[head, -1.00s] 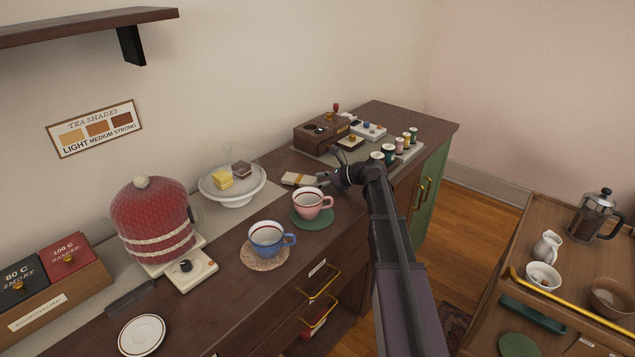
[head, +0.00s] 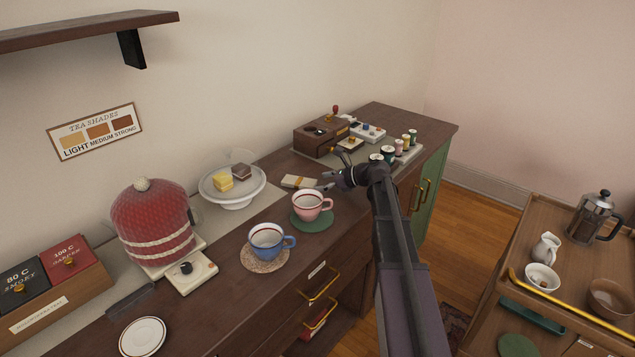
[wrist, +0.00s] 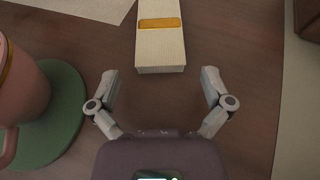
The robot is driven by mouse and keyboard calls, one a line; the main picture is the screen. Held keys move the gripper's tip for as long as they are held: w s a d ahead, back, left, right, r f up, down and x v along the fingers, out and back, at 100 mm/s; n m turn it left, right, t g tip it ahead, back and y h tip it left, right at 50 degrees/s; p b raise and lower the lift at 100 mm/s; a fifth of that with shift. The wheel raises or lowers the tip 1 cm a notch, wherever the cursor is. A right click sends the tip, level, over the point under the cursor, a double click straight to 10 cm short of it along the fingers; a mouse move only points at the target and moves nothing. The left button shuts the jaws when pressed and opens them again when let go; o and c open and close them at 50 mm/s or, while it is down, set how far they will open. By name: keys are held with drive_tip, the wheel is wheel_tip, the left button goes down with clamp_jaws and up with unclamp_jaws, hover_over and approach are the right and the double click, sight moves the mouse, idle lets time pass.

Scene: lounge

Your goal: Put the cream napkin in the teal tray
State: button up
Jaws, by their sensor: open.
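The cream napkin (head: 299,181), a flat folded block with a gold band, lies on the dark wooden counter behind the pink cup. In the wrist view the napkin (wrist: 162,50) is ahead of my gripper (wrist: 160,76), with its near end roughly centred between the fingertips. My gripper (head: 326,181) is open and empty, its fingers spread wider than the napkin. I cannot tell its exact height above the counter.
The pink cup (head: 308,206) on a green coaster is close to the gripper's left in the wrist view. A blue cup (head: 267,240), a cake stand (head: 231,188) and a wooden box (head: 318,136) are also on the counter. The trolley (head: 511,282) holds a French press (head: 594,216), jug and bowls.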

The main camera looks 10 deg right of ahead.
drive_tip(key=p+v, duration=0.3)
drive_tip(key=v, duration=0.7)
drive_tip(key=shift+d+r+p, duration=0.1)
drive_tip(key=shift+r+p, duration=0.1)
drive_tip(key=shift+p, duration=0.15)
drive_tip(key=shift+s+f, duration=0.1)
drive_tip(key=shift+s, duration=0.05)
